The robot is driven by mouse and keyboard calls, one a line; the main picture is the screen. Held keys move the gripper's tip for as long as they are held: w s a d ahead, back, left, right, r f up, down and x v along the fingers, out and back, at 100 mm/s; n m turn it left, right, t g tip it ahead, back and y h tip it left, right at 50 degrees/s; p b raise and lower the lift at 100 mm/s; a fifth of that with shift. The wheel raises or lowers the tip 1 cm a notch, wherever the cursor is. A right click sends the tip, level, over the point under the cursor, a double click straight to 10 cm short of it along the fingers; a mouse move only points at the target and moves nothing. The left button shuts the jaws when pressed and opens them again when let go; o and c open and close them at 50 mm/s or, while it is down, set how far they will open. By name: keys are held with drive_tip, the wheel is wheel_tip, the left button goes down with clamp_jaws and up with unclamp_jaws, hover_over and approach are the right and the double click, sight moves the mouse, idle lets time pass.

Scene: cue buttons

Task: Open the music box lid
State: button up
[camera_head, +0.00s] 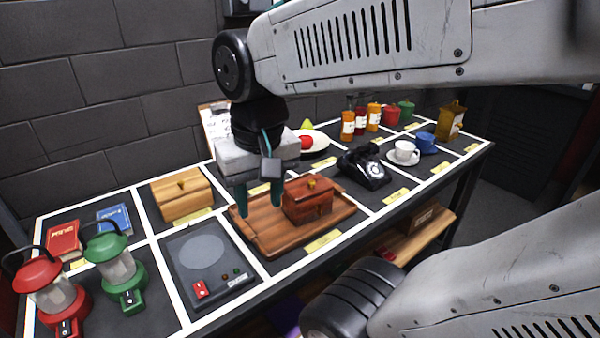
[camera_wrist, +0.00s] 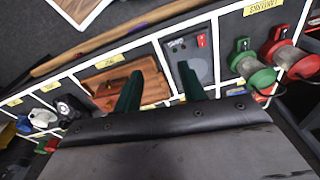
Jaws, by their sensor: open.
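A reddish-brown wooden box (camera_head: 307,207) with a small brass knob on its shut lid sits on a wooden tray (camera_head: 272,238) in the head view. A lighter wooden box (camera_head: 182,200) with a knob on top stands behind and to the left, also closed. I cannot read which label says music box. My gripper (camera_head: 259,203) is open and empty, fingers pointing down, above the left part of the tray and left of the reddish box. In the wrist view its green fingers (camera_wrist: 159,69) are spread, with the tray (camera_wrist: 108,78) beyond them.
A grey panel (camera_head: 205,255) with a round pad and a red switch lies left of the tray. Red and green lanterns (camera_head: 119,270) stand front left. A black telephone (camera_head: 364,168), cups, plate and bottles stand to the right. A wall runs behind the table.

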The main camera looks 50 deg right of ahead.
drive_tip(key=w+d+f+m, duration=0.1)
drive_tip(key=w+d+m, duration=0.7)
drive_tip(key=d+m, duration=0.4)
drive_tip(key=m+g, duration=0.1)
drive_tip(key=m, duration=1.4)
hover_over(312, 181)
wheel_tip(312, 181, down, 6)
drive_tip(key=shift+f, duration=0.25)
wheel_tip(312, 181, down, 7)
drive_tip(key=shift+r, duration=0.1)
drive_tip(key=shift+f, duration=0.45)
drive_tip(key=shift+w, duration=0.1)
clamp_jaws()
